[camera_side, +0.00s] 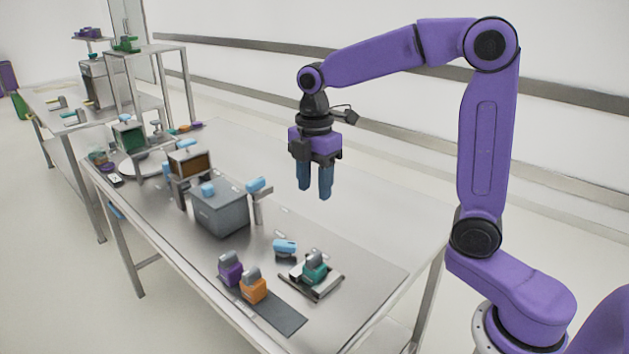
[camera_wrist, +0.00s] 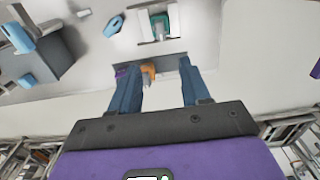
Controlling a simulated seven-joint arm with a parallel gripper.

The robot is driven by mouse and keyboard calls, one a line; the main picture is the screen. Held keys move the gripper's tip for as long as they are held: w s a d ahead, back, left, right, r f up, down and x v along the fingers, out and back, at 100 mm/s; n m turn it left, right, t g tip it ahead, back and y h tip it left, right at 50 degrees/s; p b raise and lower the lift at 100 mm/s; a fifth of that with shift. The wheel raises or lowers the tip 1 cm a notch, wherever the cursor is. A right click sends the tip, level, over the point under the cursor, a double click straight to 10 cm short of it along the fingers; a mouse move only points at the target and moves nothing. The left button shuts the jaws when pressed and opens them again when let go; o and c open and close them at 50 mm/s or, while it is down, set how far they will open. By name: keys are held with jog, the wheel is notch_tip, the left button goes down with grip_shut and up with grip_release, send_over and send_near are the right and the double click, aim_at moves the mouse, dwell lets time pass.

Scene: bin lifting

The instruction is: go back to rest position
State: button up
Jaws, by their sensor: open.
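My gripper (camera_side: 314,192) hangs from my arm, pointing down, high above the steel table. Its two blue fingers are apart, with nothing between them, and they also show in the wrist view (camera_wrist: 160,72). A teal bin with a grey top (camera_side: 315,267) sits on a metal fixture (camera_side: 325,288) near the front of the table; it also shows in the wrist view (camera_wrist: 160,24). An orange bin (camera_side: 253,290) and a purple bin (camera_side: 230,272) stand side by side on a dark strip (camera_side: 280,318). In the wrist view the fingers partly cover this strip.
A grey box (camera_side: 222,215) with a light blue piece on it stands mid-table, beside a post with a blue top (camera_side: 258,187). A light blue piece (camera_side: 284,247) lies near the fixture. More equipment stands at the far left. The table's right side (camera_side: 370,235) is clear.

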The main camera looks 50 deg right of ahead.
dwell(0.3)
jog(key=s+f+m, duration=0.2)
jog(key=s+f, duration=0.1)
jog(key=s, duration=0.9)
jog(key=s+f+m, duration=0.3)
jog(key=s, duration=1)
jog(key=shift+s+f, duration=0.15)
jog(key=shift+s, duration=0.15)
jog(key=shift+a, duration=0.1)
